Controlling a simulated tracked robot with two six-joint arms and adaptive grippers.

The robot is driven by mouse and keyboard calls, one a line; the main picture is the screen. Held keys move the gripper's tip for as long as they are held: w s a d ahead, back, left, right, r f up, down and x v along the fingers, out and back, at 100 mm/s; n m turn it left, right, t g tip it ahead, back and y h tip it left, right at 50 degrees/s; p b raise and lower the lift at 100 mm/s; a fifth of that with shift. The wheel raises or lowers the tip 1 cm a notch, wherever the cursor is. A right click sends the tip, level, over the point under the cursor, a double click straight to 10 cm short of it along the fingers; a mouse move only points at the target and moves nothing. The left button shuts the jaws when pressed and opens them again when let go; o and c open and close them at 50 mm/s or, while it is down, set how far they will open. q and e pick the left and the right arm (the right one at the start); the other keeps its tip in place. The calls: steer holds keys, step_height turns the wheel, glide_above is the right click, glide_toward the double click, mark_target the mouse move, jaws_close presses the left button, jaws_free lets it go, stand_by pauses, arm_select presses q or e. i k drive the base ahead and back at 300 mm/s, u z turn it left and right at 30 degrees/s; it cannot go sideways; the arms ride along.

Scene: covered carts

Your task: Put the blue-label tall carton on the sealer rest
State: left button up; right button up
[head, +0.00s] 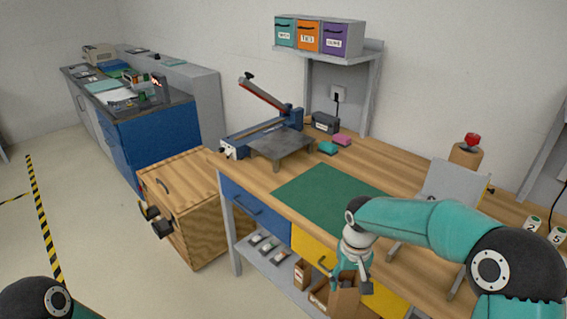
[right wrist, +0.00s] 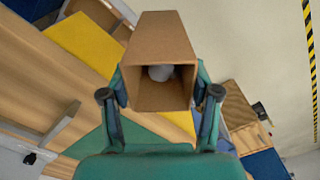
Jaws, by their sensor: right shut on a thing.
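My right gripper (head: 352,280) is shut on a brown open-topped carton (head: 343,299), in front of the bench. The right wrist view shows this carton (right wrist: 162,45) between the two fingers (right wrist: 160,100), with a pale round thing inside. No blue label shows on it, so I cannot tell if it is the blue-label tall carton. The sealer rest seems to be the grey plate (head: 280,146) beside the blue lever sealer (head: 262,125) on the bench; its top looks bare. My left gripper is not in view.
A green mat (head: 325,192) lies clear on the bench. A smaller brown carton (head: 302,273) and small trays (head: 265,244) are on the lower shelf. A tilted grey stand (head: 450,188) is at right. A wooden crate (head: 185,190) stands left of the bench.

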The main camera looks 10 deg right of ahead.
mark_target(285, 143)
steer(key=k, duration=0.55)
steer(key=u, duration=0.3)
steer(key=i, duration=0.6)
steer(key=u, duration=0.6)
steer(key=i, duration=0.9)
steer(key=z, duration=0.6)
